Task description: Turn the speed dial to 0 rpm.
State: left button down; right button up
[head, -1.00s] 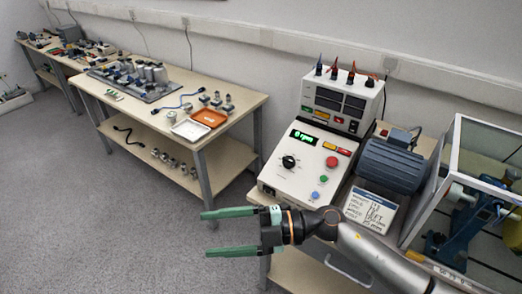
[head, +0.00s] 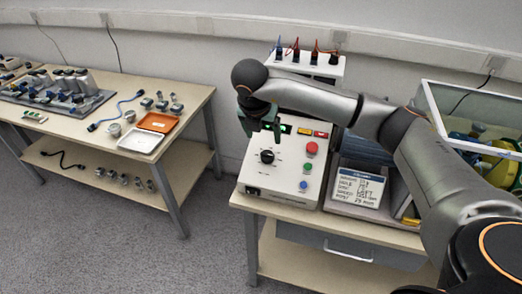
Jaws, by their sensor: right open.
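The speed dial is a black knob (head: 267,156) on the sloped face of a white control box (head: 284,180). My right gripper (head: 262,128) points down just above the dial, near the top left of the box face. Its green fingers are apart and nothing shows between them. The fingers appear clear of the dial, though the exact gap is hard to judge. A green-lit display (head: 286,128) is partly covered by the gripper, so its reading cannot be made out. My left gripper is out of view.
Red (head: 311,148), green (head: 308,167) and blue (head: 303,185) buttons sit right of the dial. A handwritten card (head: 357,188) stands right of the box. A clear-sided enclosure (head: 455,100) is at the far right. A parts table (head: 190,110) stands left.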

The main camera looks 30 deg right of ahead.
aim_at(267, 153)
jog(key=p+x, duration=0.1)
jog(key=x, duration=0.9)
jog(key=shift+f, duration=0.45)
jog(key=shift+c, duration=0.4)
jog(key=shift+w, duration=0.1)
grip_shut()
